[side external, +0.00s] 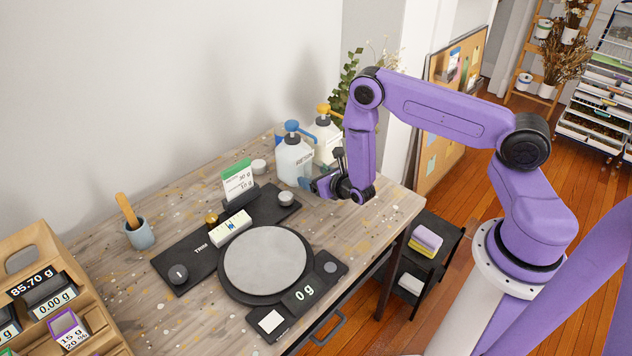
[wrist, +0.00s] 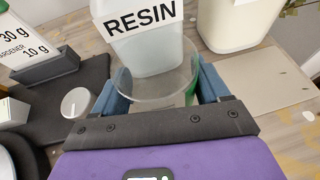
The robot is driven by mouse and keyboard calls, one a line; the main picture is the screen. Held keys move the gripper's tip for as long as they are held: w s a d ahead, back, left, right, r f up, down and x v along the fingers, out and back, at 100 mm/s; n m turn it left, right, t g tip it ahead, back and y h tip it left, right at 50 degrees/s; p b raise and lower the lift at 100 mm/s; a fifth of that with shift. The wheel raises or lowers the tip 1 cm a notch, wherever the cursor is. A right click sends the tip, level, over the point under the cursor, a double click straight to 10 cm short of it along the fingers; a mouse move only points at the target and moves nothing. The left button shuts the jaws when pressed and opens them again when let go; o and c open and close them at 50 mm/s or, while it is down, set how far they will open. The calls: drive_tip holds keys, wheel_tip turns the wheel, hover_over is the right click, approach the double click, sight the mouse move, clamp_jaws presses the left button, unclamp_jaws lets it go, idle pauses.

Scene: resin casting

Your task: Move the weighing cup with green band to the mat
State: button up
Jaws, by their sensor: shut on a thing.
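The weighing cup (wrist: 150,92) is clear, and a bit of its green band (wrist: 193,92) shows at its right side in the wrist view. My gripper (wrist: 155,84) is shut on the cup, with one blue finger on each side of it. In the side view my gripper (side external: 319,187) is low at the back right of the table, in front of the resin bottle; the cup is hard to make out there. A flat beige-grey sheet (wrist: 262,80), which looks like the mat, lies to the right of the cup in the wrist view.
The resin bottle (side external: 293,160) with a blue pump stands close behind the cup, beside a yellow-pump bottle (side external: 326,137). A sign (side external: 238,182) and black tray (side external: 180,258) are to the left. A round-plate scale (side external: 265,260) is in front. The front right table corner is clear.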

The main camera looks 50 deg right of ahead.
drive_tip(key=shift+f, duration=0.85)
drive_tip(key=shift+f, duration=0.15)
drive_tip(key=o, duration=1)
